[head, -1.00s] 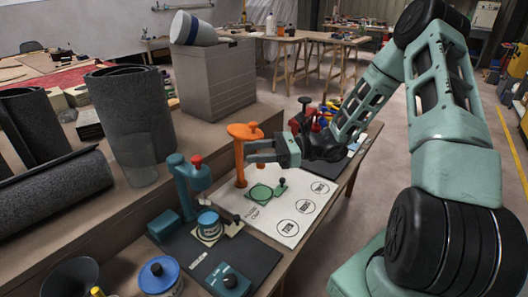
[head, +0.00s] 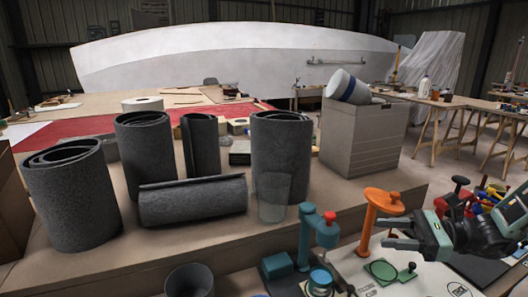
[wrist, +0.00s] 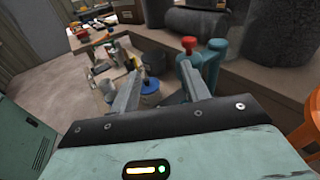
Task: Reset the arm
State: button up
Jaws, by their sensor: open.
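My gripper (head: 388,232) is at the right in the head view, its teal body and two grey fingers pointing left beside the orange stand (head: 376,225). In the wrist view my gripper (wrist: 157,66) shows its two fingers spread apart with nothing between them. Only the end of my arm shows at the right edge of the head view; the rest is out of frame.
Rolled dark mats (head: 282,150) and a clear cup (head: 273,198) stand on the bench behind. A grey box (head: 362,140) is farther back.

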jog(key=s+a+r+n+g+h+p, duration=0.35)
jog(key=s+a+n+g+h, duration=0.55)
jog(key=s+a+n, duration=0.55)
jog(key=s+a+r+n+t+h+p, duration=0.1)
jog(key=s+a+r+n+t+h, duration=0.2)
jog(key=s+r+n+h, duration=0.3)
jog(key=shift+s+r+n+t+h+p, duration=0.15)
jog(key=shift+s+n+t+h+p, duration=0.3)
jog(key=shift+s+n, duration=2.2)
jog(key=shift+w+n, duration=1.2)
